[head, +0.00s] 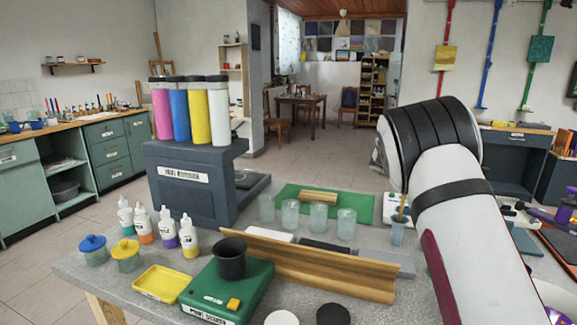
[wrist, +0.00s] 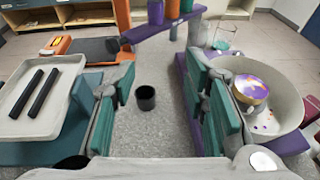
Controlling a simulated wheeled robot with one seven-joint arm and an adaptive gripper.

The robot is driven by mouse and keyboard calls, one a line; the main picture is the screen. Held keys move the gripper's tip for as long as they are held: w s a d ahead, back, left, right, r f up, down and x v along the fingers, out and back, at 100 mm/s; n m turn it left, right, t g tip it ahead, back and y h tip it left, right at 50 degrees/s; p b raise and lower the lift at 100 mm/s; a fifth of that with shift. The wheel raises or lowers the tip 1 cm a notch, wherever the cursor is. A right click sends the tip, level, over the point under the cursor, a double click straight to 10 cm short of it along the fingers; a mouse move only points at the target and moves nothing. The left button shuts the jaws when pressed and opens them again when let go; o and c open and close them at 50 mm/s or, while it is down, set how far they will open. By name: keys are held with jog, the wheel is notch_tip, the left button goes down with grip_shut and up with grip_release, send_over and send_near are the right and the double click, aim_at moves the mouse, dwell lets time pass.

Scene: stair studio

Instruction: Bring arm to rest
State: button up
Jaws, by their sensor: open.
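My gripper (wrist: 162,88) is open and empty in the wrist view, with its teal-padded fingers apart on the left and right. A small dark cup (wrist: 146,97) stands upright on the grey tabletop (wrist: 150,130), seen through the gap between the fingers; no finger appears to touch it. In the head view my white arm, with black bands, rises at the right and bends at its top. My gripper cannot be made out in the head view.
The head view shows a grey table (head: 90,270) with a paint dispenser (head: 190,180), a green scale (head: 225,290) bearing a black cup (head: 231,258), glasses (head: 319,216) and a wooden rail (head: 310,268). The wrist view shows a pale tray (wrist: 62,105) and a large bowl (wrist: 285,92).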

jog(key=s+a+r+m+t+y+p, duration=0.3)
jog(key=s+a, duration=0.5)
jog(key=s, duration=0.4)
jog(key=s+a+r+m+t+y+p, duration=0.3)
jog(key=s+a, duration=0.6)
jog(key=s, duration=0.4)
jog(key=s+a+r+m+t+y+p, duration=0.3)
jog(key=s+a+m+y, duration=0.3)
jog(key=s+a, duration=0.3)
jog(key=s+t+y, duration=0.1)
jog(key=s, duration=0.2)
jog(key=shift+s+a+r+m+t+p, duration=0.25)
jog(key=shift+s+r+m+t+p, duration=0.05)
jog(key=shift+s+r+m+t, duration=0.1)
